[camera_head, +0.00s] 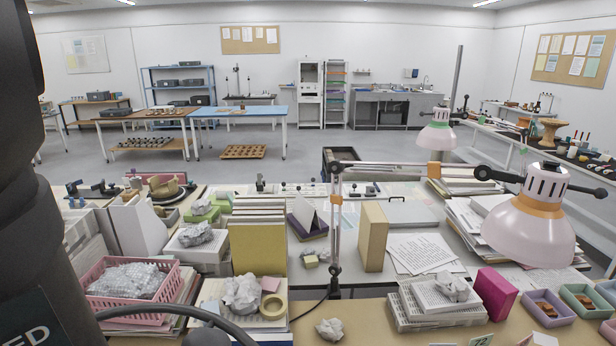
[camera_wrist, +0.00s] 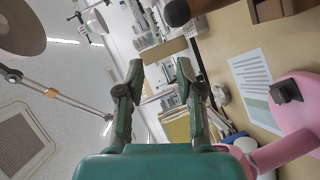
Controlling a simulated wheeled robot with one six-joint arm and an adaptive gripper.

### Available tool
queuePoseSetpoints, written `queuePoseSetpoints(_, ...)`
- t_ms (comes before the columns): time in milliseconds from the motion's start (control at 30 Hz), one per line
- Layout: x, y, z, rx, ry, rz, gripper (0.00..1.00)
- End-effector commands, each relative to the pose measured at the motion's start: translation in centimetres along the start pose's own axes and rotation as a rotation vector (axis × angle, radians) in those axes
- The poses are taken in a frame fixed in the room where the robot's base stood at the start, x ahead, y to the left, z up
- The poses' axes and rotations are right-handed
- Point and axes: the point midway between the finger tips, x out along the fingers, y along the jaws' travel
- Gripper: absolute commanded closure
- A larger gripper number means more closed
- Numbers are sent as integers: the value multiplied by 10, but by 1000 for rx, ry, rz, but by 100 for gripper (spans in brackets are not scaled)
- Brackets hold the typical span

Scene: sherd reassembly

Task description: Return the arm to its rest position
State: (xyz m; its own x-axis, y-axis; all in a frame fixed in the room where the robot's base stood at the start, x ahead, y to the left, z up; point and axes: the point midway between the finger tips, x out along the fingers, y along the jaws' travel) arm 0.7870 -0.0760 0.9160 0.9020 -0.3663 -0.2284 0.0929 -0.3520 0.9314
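My gripper (camera_wrist: 160,72) shows in the wrist view with its two green and dark fingers spread apart. The gap between the fingertips is empty, and nothing is held. The wrist view is rolled on its side, with the ceiling at the left and a worktop at the right. The gripper does not show in the head view. A dark part of my arm fills the left edge of the head view.
The cluttered desk holds a pink basket (camera_head: 104,297) with bubble wrap, a tape roll (camera_head: 273,306), crumpled paper (camera_head: 330,330) and a magenta box (camera_head: 496,294). Lamps (camera_head: 530,222) (camera_head: 437,133) reach over its right side. Open floor (camera_head: 290,165) lies beyond the desk.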

Motion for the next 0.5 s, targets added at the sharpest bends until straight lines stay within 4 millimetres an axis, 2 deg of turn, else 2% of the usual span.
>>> queuePoseSetpoints(33,-11,-14,6,22,17,-20,64)
queuePoseSetpoints(200,-50,-52,18,139,88,-73,64)
queuePoseSetpoints(500,-129,-98,39,378,179,-171,64)
